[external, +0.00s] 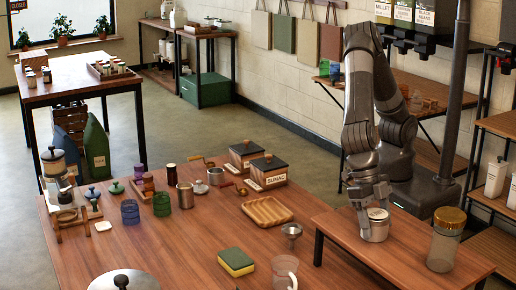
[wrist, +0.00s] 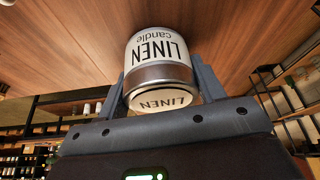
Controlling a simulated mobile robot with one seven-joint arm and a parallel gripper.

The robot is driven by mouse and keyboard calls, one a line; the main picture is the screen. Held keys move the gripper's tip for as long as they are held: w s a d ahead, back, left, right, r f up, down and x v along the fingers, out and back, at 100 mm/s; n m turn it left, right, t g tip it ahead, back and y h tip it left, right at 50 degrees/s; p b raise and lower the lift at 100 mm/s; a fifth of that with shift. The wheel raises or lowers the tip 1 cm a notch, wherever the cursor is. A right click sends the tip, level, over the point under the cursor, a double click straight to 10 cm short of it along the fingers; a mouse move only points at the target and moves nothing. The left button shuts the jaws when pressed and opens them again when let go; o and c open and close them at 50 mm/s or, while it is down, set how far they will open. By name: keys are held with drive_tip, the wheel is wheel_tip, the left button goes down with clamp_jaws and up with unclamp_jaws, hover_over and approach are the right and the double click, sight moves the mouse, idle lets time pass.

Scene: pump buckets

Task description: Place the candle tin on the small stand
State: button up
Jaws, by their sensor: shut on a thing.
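The candle tin (external: 375,229) is silver with a white label and a pale lid, at the side table on the right. In the wrist view the tin (wrist: 160,60) shows the words LINEN candle, upside down. My gripper (external: 374,207) comes from above, its fingers on both sides of the tin; they also flank it in the wrist view (wrist: 163,90). The tin is upright, at or just above the tabletop; I cannot tell if it touches. A small wooden stand (external: 142,194) with small jars by it is on the large table's left; I cannot tell if this is the task's stand.
A clear jar with an orange lid (external: 446,240) stands right of the tin. The large table holds a wooden tray (external: 267,211), a funnel (external: 291,232), a sponge (external: 236,262), a glass mug (external: 285,272) and dark-lidded boxes (external: 267,172). The large table's front middle has bare wood.

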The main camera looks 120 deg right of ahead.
drive_tip(key=o, duration=1)
drive_tip(key=shift+o, duration=0.2)
drive_tip(key=v, duration=1.2)
drive_tip(key=shift+r, duration=0.15)
drive_tip(key=s+d+r+m+t+h, duration=0.25)
drive_tip(key=s+d+m, duration=0.35)
drive_tip(key=d, duration=0.6)
drive_tip(key=s+d+r+m+t+h, duration=0.1)
drive_tip(key=s+d+r+m+t, duration=0.3)
drive_tip(key=d, duration=0.7)
drive_tip(key=s+d+f+m, duration=0.3)
drive_tip(key=s+d+m, duration=0.6)
drive_tip(key=s+d, duration=0.3)
drive_tip(key=s+h, duration=0.1)
drive_tip(key=s, duration=0.1)
drive_tip(key=shift+s+d+m, duration=0.3)
drive_tip(key=shift+d+m, duration=0.05)
drive_tip(key=shift+m, duration=0.05)
